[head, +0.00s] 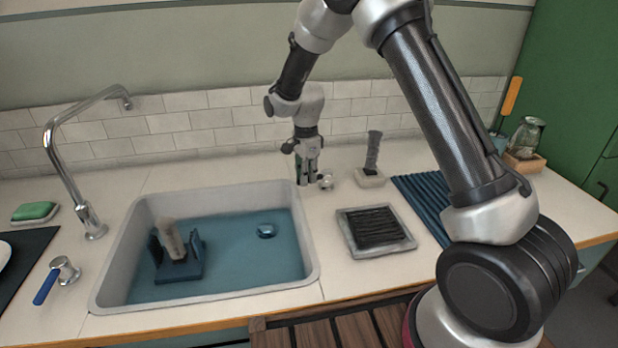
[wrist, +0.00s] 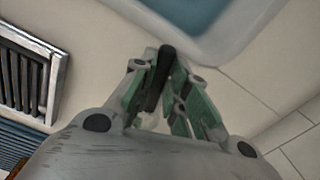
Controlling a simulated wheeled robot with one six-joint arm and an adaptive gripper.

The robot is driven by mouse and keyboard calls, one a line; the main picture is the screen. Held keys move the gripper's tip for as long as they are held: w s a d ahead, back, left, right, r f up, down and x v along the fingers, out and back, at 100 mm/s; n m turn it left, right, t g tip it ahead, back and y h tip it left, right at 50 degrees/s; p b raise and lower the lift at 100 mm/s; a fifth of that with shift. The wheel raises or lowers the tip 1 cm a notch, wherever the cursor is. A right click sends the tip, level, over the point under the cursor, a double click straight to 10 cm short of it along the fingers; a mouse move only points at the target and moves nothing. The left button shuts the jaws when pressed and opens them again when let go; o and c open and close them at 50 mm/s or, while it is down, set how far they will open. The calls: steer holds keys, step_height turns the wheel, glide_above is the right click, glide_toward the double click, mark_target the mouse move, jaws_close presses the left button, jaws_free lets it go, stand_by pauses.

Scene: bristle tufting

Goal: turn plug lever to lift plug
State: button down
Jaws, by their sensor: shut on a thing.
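The plug lever is a dark handle (wrist: 163,72) on a metal base (head: 326,180), on the counter just right of the sink. My gripper (head: 306,180) points down at the sink's back right corner. In the wrist view its green-padded fingers (wrist: 168,100) are shut on the dark handle, which sticks out past the fingertips toward the sink. Part of the lever is hidden by the fingers. The plug (head: 266,230) is a small round metallic piece in the blue basin of the sink (head: 307,235). I cannot tell its height.
A blue stand (head: 180,272) holding a pale piece is in the sink. A blue-handled tap lever (head: 48,286) and a faucet (head: 92,226) stand left. A grey tray with dark slats (head: 345,240), a brush on a block (head: 370,178) and a blue ribbed mat (head: 412,190) lie right.

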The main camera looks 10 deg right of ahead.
steer(key=shift+w+m, duration=0.3)
steer(key=shift+m, duration=0.2)
steer(key=shift+w+a, duration=0.1)
steer(key=c, duration=1.4)
jaws_free()
step_height(320, 180, up, 12)
steer(key=shift+r, duration=0.1)
